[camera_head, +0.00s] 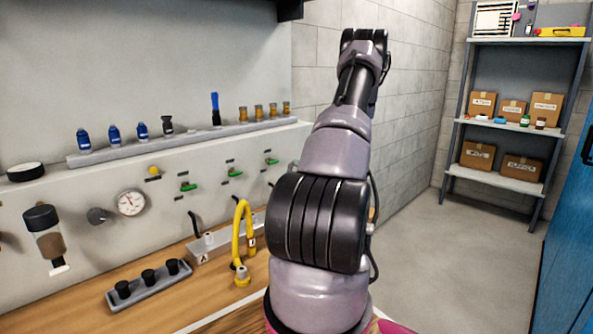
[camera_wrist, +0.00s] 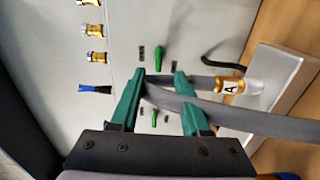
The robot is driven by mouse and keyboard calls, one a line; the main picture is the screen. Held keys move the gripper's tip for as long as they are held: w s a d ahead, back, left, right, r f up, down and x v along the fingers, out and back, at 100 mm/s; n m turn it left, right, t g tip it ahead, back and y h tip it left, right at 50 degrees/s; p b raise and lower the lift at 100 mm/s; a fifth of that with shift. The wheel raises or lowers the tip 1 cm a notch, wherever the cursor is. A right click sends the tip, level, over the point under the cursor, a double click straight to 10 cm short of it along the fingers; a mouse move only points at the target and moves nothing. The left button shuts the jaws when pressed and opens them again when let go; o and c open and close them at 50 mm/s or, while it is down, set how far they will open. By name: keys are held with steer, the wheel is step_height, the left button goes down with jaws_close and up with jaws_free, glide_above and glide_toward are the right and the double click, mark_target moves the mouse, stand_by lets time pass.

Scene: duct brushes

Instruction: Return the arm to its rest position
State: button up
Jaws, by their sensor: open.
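My arm (camera_head: 318,220) stands raised in the middle of the head view, its far end near the top. The fingers are not clear there. In the wrist view my gripper (camera_wrist: 166,78) shows two green fingers spread apart with nothing held between them. A grey band-like shape (camera_wrist: 240,118) crosses the view beside and behind the fingers; I cannot tell how far away it is. The wall panel (camera_wrist: 130,25) lies beyond the fingers.
A grey ledge (camera_head: 190,140) holds blue bottles, brass fittings and an upright blue brush (camera_head: 215,108). A yellow hose (camera_head: 241,235) and a black-capped rack (camera_head: 150,284) stand on the wooden bench left of my arm. Shelves with boxes (camera_head: 478,155) stand far right; floor before them is clear.

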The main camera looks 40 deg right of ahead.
stand_by(0.3)
steer(key=w+a+r+n+g+y, duration=0.1)
steer(key=a+r+n+g+y, duration=0.25)
steer(key=a+r+n, duration=0.45)
steer(key=w+a+r+n+g+y, duration=0.15)
steer(key=a+r+n+y, duration=0.3)
steer(key=a, duration=0.45)
steer(key=s+a+r+n+g, duration=0.2)
steer(key=s+a+n+g, duration=0.1)
steer(key=a+n, duration=0.3)
steer(key=s+a+r+n+g, duration=0.3)
steer(key=a+n, duration=0.3)
steer(key=a, duration=0.1)
steer(key=s+a+r+n+h, duration=0.3)
steer(key=s+n, duration=0.6)
steer(key=n, duration=0.3)
steer(key=s+a+r+n+h, duration=0.3)
steer(key=s+r+n+h, duration=0.2)
steer(key=s+n, duration=0.5)
step_height(320, 180, up, 2)
steer(key=shift+a+r+n+h, duration=0.2)
steer(key=shift+n+h, duration=0.1)
steer(key=shift+n, duration=0.75)
steer(key=shift+s, duration=0.1)
